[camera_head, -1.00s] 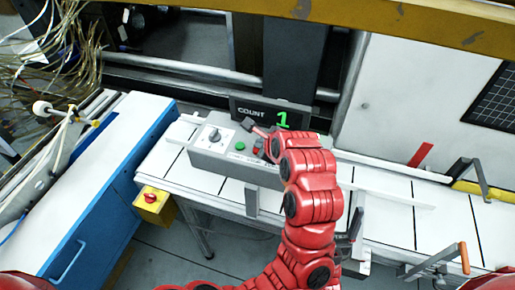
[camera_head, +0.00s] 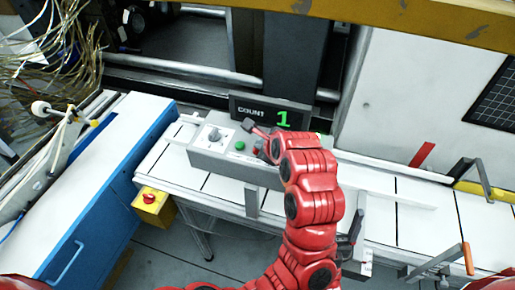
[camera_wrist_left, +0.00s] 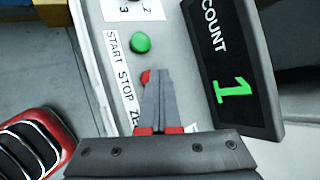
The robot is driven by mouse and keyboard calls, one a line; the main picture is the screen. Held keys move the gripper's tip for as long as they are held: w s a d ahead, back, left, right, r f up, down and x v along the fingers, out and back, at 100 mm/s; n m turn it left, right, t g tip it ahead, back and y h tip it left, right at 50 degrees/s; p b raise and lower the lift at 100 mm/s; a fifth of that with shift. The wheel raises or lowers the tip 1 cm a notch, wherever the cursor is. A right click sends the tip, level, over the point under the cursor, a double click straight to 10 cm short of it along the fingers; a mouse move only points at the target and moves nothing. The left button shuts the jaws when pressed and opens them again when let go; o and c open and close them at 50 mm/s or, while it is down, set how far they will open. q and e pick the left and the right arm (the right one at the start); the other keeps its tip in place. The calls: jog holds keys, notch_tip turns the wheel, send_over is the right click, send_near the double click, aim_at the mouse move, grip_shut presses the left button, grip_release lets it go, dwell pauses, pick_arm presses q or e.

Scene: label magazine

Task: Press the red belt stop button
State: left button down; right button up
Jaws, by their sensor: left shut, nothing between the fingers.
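The grey control box (camera_head: 212,158) stands beside the belt, with a dial, a green button (camera_head: 240,146) and a START STOP label strip. In the left wrist view the red stop button (camera_wrist_left: 146,76) lies next to the word STOP, below the green button (camera_wrist_left: 141,43). My left gripper (camera_wrist_left: 160,72) is shut and empty, and its fingertips cover part of the red button. I cannot tell whether they touch it. In the head view my red left arm (camera_head: 312,190) reaches over the box and hides part of its right end. My right gripper is not in view.
A COUNT display (camera_head: 270,114) reading 1 stands behind the box. The white belt (camera_head: 370,190) with dark cross lines runs beneath. A yellow box (camera_head: 155,206) with a red knob hangs on the blue cabinet (camera_head: 95,215). A metal bracket (camera_head: 440,264) stands at the lower right.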

pick_arm(q)
jog(key=shift+f, duration=0.2)
jog(key=shift+r, duration=0.15)
dwell(0.4)
jog(key=shift+r+b, duration=0.5)
jog(key=shift+r, duration=0.3)
jog(key=shift+r+b, duration=0.3)
jog(key=shift+r, duration=2.3)
jog(key=shift+f, duration=0.1)
